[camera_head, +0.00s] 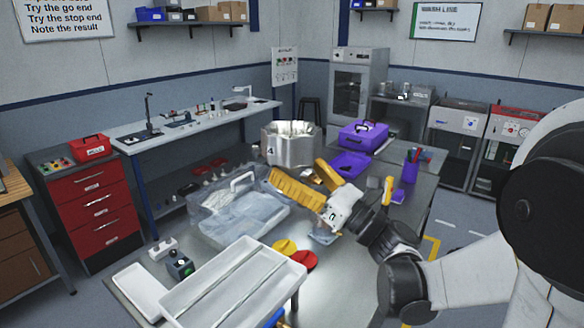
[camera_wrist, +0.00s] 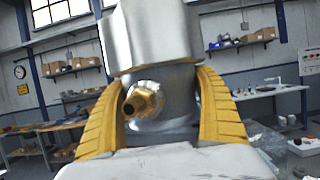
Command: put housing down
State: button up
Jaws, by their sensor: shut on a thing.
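The housing (camera_head: 290,146) is a silver, many-sided metal part with an open top and a dark "4" on its side. In the wrist view the housing (camera_wrist: 150,38) has a narrower round neck below and a brass fitting facing the camera. My gripper (camera_head: 296,168) has yellow ribbed fingers and reaches up and left over the grey bench. In the wrist view my gripper (camera_wrist: 161,74) has one finger on each side of the neck, shut on it. The housing looks upright. Its underside is hidden, and I cannot tell whether it touches anything below.
A clear lidded box (camera_head: 238,212) stands left of my gripper. A purple case (camera_head: 363,134), purple tray (camera_head: 350,165) and purple pen cup (camera_head: 411,170) are behind and right. A white divided tray (camera_head: 235,285), yellow disc (camera_head: 284,247) and red disc (camera_head: 303,260) are in front.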

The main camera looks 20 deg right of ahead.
notch_tip(320, 180, down, 5)
jog(key=b, duration=0.4)
jog(key=shift+r+b, duration=0.2)
jog(key=shift+b, duration=0.15)
jog(key=shift+r, duration=0.1)
